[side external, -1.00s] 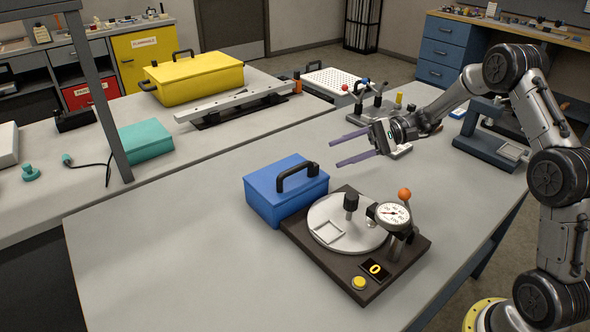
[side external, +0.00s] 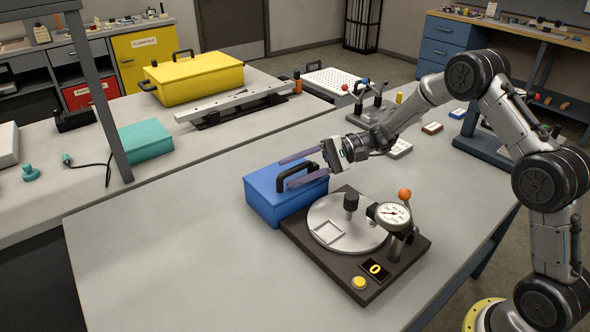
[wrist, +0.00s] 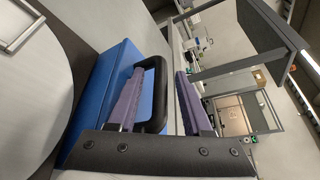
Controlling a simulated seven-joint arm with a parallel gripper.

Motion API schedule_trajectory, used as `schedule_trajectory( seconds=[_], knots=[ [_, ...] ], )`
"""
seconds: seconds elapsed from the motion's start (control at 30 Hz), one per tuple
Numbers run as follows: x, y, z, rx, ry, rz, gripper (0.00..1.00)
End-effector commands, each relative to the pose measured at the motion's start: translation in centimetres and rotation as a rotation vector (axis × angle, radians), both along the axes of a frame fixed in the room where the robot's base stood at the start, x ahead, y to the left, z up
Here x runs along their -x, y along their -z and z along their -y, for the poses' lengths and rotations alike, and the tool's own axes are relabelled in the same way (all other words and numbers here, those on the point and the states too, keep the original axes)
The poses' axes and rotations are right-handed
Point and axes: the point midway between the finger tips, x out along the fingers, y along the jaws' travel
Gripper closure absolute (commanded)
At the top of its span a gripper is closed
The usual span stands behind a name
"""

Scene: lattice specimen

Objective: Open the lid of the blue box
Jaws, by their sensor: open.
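The blue box (side external: 272,207) stands on the front table with its lid shut and a black handle (side external: 283,176) arched on top. My gripper (side external: 282,171) is open at the box's lid, with its two purple fingers reaching from the right on either side of the handle. In the wrist view, the black handle (wrist: 158,92) shows between the two fingers (wrist: 158,100), closer to the left one. The blue box (wrist: 112,80) lies to the left there. I cannot tell whether a finger touches the handle.
A dark test device with a round plate (side external: 343,212), a dial gauge (side external: 390,213) and an orange-knobbed lever (side external: 404,194) stands right beside the box. The table's front left (side external: 150,250) is clear. A yellow case (side external: 195,78) and teal box (side external: 146,140) sit on the back table.

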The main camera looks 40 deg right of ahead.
Motion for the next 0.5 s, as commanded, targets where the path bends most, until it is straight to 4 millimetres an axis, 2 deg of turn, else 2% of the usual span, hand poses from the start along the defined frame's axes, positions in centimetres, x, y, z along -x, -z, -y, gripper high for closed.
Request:
schedule_trajectory(
  seconds=[0.1, 0.37, 0.5],
  knots=[
    [0.00, 0.00, 0.02, 0.000, 0.000, 0.000, 0.52],
    [0.01, 0.00, 0.04, 0.000, 0.000, 0.000, 0.99],
    [0.01, 0.00, 0.05, 0.000, 0.000, 0.000, 1.00]
  ],
)
